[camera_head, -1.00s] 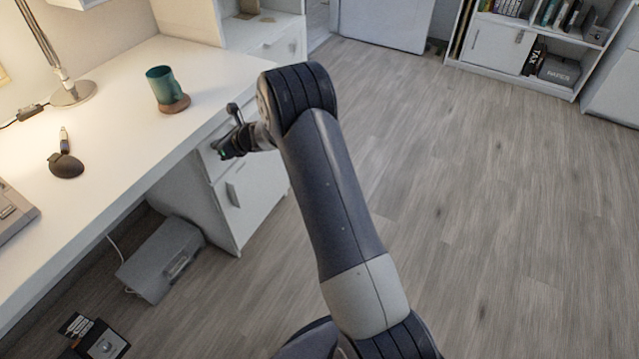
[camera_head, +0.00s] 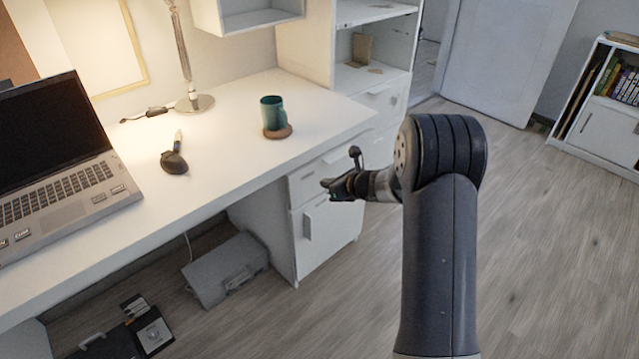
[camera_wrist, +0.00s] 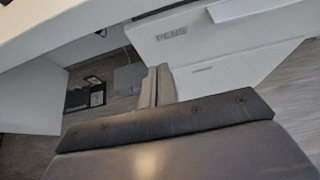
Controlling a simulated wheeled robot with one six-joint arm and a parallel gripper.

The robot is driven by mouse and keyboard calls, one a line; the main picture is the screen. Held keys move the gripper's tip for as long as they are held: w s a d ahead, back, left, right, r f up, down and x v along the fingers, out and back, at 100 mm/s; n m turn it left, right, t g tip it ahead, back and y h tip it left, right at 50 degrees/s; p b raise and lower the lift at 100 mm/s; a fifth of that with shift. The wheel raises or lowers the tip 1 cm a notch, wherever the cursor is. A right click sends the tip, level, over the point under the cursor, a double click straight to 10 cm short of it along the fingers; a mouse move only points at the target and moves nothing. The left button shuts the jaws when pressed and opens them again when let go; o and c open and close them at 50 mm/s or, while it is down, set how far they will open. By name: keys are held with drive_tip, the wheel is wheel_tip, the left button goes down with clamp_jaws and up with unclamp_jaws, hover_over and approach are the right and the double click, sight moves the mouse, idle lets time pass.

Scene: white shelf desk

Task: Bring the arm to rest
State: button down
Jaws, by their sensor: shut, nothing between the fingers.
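My gripper (camera_head: 329,187) is in front of the drawer unit under the right end of the desk, below the desktop's height in the picture. It points left and looks apart from the desk. In the wrist view its fingers (camera_wrist: 152,85) are together with nothing between them. My arm stands upright on the right of the head view, bent at its top joint, with the wrist reaching left.
A grey box (camera_head: 225,268) is on the floor beneath. The floor on the right is clear.

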drive_tip(key=v, duration=0.4)
drive_tip(key=shift+s+d, duration=0.1)
drive_tip(key=shift+s, duration=0.1)
